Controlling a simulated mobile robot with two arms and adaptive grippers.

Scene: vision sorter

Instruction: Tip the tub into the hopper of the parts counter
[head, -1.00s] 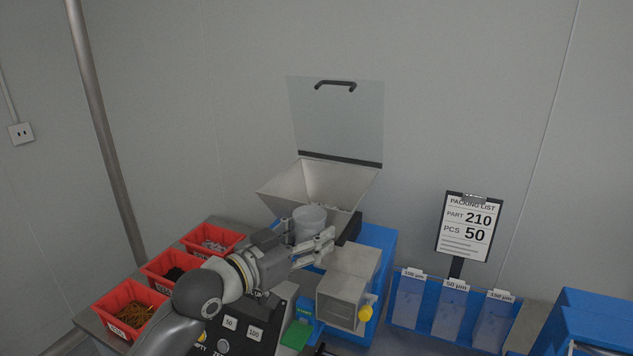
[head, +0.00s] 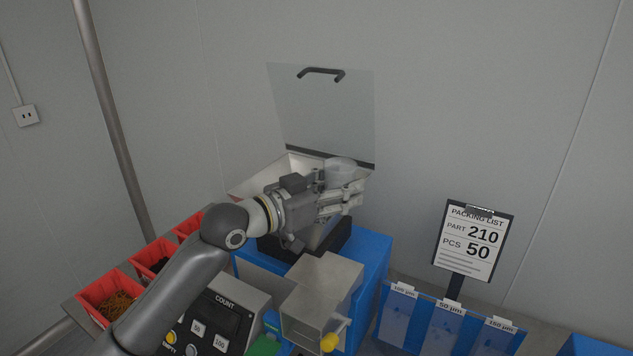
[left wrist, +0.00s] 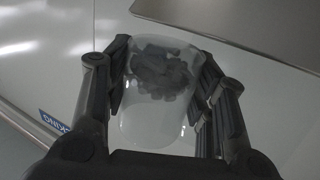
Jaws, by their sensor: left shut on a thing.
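My left gripper (head: 345,193) is shut on a clear, pale tub (head: 341,167). It holds the tub about upright over the hopper (head: 262,175), towards its right side in the head view. In the left wrist view the tub (left wrist: 158,118) sits between both fingers, and dark small parts (left wrist: 163,70) lie inside it. The hopper is a grey metal funnel on the blue parts counter (head: 368,262); my gripper and arm hide much of it. Its clear lid (head: 325,115) with a black handle stands raised behind it. My right gripper is not in view.
Red bins (head: 110,297) of parts stand at the left, partly behind my arm. A packing list (head: 474,245) and a blue bag rack (head: 440,325) stand at the right.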

